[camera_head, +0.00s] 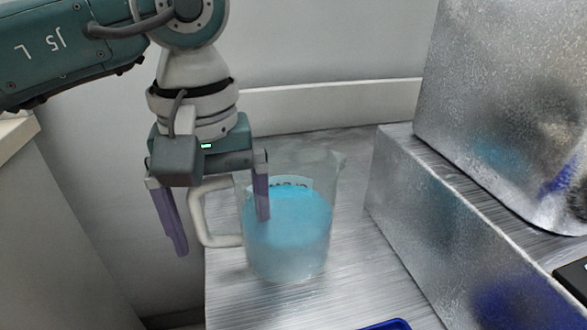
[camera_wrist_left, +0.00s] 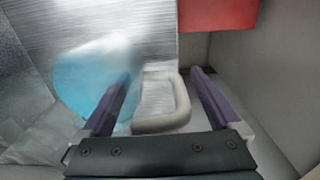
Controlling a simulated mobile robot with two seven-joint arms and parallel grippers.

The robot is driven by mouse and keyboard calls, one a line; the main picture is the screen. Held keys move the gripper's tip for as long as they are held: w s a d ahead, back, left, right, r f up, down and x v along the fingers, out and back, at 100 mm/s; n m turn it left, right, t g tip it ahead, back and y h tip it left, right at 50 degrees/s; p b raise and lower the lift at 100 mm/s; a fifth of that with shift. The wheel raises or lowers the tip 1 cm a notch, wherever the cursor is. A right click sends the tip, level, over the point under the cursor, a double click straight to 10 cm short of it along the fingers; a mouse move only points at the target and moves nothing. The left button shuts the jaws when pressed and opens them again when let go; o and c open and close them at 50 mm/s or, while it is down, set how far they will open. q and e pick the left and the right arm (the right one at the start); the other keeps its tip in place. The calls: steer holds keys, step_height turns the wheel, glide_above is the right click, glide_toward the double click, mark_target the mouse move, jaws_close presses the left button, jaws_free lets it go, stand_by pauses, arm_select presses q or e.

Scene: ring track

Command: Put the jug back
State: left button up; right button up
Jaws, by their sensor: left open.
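A clear jug (camera_head: 290,235) holding blue liquid stands upright on a brushed-metal surface (camera_head: 350,275) in the head view. Its pale handle (camera_head: 201,214) points to the left. My left gripper (camera_head: 221,236) is open, with its purple fingers pointing down on either side of the handle. One finger is left of the handle and the other overlaps the jug's near side in the picture. In the left wrist view the jug (camera_wrist_left: 85,75) is at the left, and its handle (camera_wrist_left: 178,105) lies between the two fingers (camera_wrist_left: 160,85). My right gripper is not in view.
A metal box-like unit (camera_head: 440,225) with a raised block stands to the right of the jug. A blue object (camera_head: 388,325) shows at the bottom edge. A wall is close behind. In the left wrist view a red object (camera_wrist_left: 218,14) is at the top.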

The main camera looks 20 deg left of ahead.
mark_target(210, 179)
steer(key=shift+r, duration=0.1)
arm_select(q)
steer(key=shift+r+p, duration=0.3)
steer(key=shift+r, duration=0.05)
step_height(210, 179, up, 12)
steer(key=shift+f+p, duration=0.2)
steer(key=shift+p, duration=0.65)
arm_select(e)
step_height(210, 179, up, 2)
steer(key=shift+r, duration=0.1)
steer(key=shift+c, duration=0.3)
